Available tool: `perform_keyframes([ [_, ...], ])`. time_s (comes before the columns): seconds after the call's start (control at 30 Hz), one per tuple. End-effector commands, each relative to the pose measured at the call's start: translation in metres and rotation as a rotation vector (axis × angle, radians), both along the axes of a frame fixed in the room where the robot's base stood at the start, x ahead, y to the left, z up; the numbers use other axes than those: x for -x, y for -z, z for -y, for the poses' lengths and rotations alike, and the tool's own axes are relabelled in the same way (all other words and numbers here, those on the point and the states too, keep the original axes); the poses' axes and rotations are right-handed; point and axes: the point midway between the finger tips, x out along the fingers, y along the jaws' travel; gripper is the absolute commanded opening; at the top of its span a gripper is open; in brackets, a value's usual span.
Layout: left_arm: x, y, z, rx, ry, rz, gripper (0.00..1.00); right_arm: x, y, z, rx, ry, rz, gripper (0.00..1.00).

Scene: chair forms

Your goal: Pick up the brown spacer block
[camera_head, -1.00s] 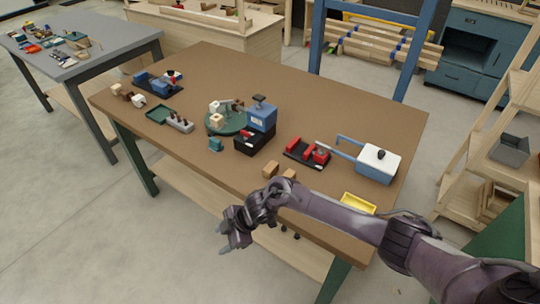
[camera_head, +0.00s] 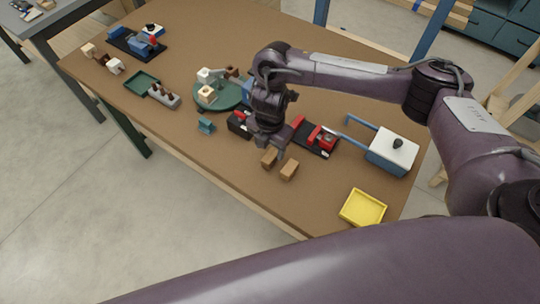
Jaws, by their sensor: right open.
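Two small brown wooden blocks lie near the front edge of the brown table: a left block (camera_head: 269,158) and a right block (camera_head: 289,170). They look alike, and I cannot tell which one is the spacer block. My right gripper (camera_head: 270,148) points down just above and behind the left block, its jaws open. Its fingers partly overlap the back of that block, and I cannot tell whether they touch it. My left gripper is not in view.
A red and black fixture (camera_head: 316,138) and a blue box with a white lid (camera_head: 392,148) stand right of the gripper. A yellow tray (camera_head: 363,208) sits at the front right. A green turntable (camera_head: 232,96) and green tray (camera_head: 141,82) are left. The front middle is clear.

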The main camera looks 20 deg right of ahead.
Motion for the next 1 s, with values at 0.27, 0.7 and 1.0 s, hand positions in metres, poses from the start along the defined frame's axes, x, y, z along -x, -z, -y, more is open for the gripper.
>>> perform_keyframes([
  [0.27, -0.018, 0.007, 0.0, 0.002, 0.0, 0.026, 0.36, 0.005, 0.04, -0.001, 0.0, 0.002, -0.003, 0.53],
  [0.7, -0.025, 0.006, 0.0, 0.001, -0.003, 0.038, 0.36, 0.004, 0.045, -0.001, -0.001, 0.001, 0.002, 0.38],
  [1.0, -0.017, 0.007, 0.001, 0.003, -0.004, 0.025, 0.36, 0.004, 0.045, -0.001, -0.001, 0.001, 0.002, 0.05],
])
